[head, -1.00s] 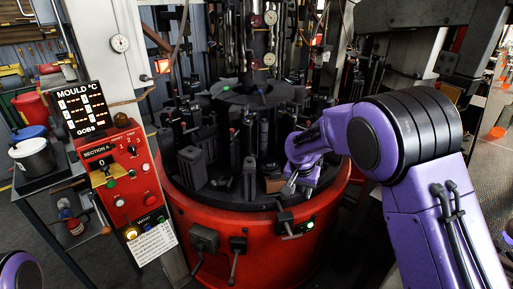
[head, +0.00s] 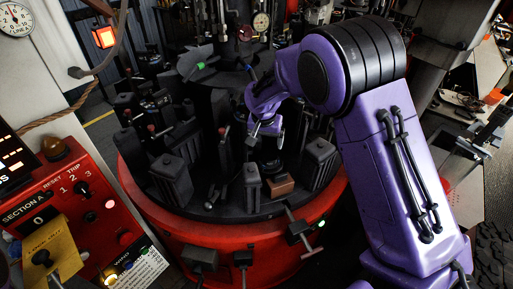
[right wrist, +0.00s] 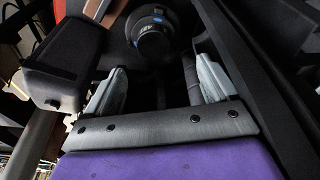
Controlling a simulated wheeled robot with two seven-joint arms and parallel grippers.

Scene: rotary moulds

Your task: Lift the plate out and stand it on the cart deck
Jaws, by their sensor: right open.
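My right gripper (head: 266,137) reaches down from the right over the round mould machine (head: 165,225) and is open among the upright dark moulds. In the right wrist view its two grey fingers (right wrist: 158,88) stand apart with nothing held between them. A round black part with a blue ring (right wrist: 152,35) lies just beyond the fingertips, apart from them. I cannot tell whether this part is the plate. A brown block (head: 279,186) sits just below the gripper in the head view. I cannot make out the cart deck. My left gripper is out of view.
Tall dark mould blocks (head: 170,178) stand close around the gripper, leaving little room. One dark block (right wrist: 65,60) is beside the left finger in the wrist view. A red control panel (head: 70,210) with a yellow card (head: 50,245) stands at the left. Levers (head: 297,225) stick out from the machine's front.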

